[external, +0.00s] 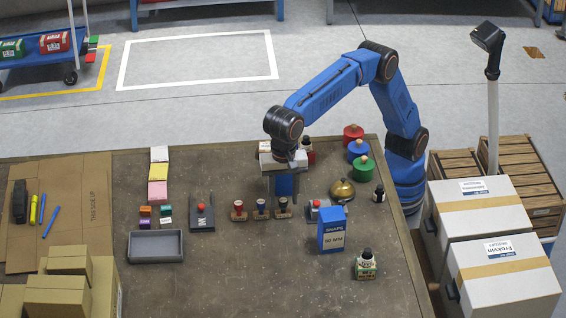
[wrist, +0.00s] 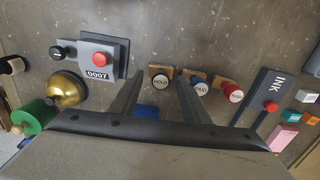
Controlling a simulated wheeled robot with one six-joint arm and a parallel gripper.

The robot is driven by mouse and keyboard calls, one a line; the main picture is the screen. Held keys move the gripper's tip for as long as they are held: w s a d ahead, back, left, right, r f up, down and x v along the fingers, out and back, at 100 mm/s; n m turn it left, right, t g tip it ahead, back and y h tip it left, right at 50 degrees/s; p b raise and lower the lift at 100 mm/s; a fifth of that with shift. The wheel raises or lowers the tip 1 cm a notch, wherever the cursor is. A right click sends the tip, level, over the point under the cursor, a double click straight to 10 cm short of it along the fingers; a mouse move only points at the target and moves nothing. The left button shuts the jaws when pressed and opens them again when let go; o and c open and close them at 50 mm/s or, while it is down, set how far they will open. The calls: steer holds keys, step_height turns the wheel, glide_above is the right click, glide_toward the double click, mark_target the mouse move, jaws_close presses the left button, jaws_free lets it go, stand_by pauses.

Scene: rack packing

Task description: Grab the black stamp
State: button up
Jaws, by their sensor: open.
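The black stamp (external: 283,208) has a wooden base and stands at the right end of a row of stamps on the workbench. In the wrist view the black stamp (wrist: 160,82), its round top marked HOLD, shows between my fingertips but farther away. My gripper (external: 283,190) points down, open, above and behind the stamp row in the external view. Its fingers show in the wrist view (wrist: 159,85) with nothing held. A blue stamp (wrist: 199,89) and a red stamp (wrist: 232,92) stand beside the black one.
A numbering machine (external: 325,213), a brass bell (external: 342,190) and a blue box (external: 332,231) stand right of the stamps. An ink pad (external: 201,217) and a grey tray (external: 155,246) lie left. The bench in front is clear.

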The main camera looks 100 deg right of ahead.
mark_target(283, 200)
steer(key=shift+f, duration=2.2)
steer(key=c, duration=0.7)
